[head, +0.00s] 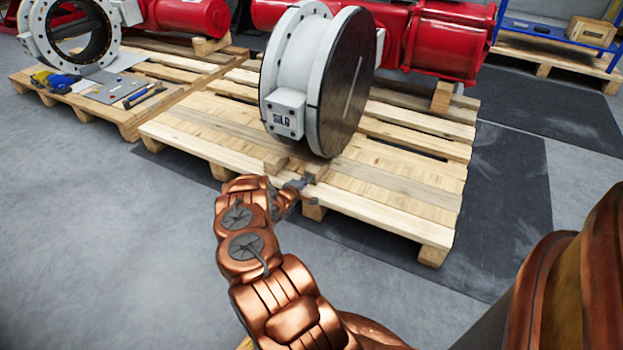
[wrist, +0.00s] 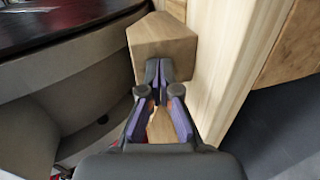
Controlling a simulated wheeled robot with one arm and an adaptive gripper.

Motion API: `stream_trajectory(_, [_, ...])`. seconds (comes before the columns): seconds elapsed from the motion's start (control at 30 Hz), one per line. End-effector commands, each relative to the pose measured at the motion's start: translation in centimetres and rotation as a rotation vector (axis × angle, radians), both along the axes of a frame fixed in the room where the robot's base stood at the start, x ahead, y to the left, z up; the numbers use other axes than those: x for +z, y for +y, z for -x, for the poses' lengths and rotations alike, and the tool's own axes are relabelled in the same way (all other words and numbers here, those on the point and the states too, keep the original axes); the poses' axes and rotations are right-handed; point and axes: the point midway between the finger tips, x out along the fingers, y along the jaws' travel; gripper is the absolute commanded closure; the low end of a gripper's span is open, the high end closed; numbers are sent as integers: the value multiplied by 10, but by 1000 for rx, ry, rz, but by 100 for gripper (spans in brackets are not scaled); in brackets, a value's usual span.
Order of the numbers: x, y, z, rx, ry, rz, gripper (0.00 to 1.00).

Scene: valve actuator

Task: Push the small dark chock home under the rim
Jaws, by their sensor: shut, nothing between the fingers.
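The small chock, a brown wooden block (wrist: 163,42), is straight ahead of my fingertips in the wrist view. In the head view a small darker block (head: 318,168) sits low by the bottom of the upright valve disc's rim (head: 313,130). My gripper (wrist: 160,68) is shut and empty, its tips at the block's near face; it also shows in the head view (head: 304,181). I cannot tell for sure whether the tips touch it. The rim's curved grey side (wrist: 50,95) is left of the block in the wrist view. The block's far end and its contact with the rim are hidden.
The valve stands on a wooden pallet (head: 400,205). Another wooden block (head: 275,164) lies left of my gripper. A pale pallet board (wrist: 235,60) runs close along the chock's right side. Bare floor (head: 100,240) lies in front of the pallet.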

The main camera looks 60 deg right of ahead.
Motion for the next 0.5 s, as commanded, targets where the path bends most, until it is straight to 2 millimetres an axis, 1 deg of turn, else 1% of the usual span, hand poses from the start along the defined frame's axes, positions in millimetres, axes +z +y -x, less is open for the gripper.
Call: stream_trajectory(0.5, [-1, -12, 0, 1, 1, -3, 100])
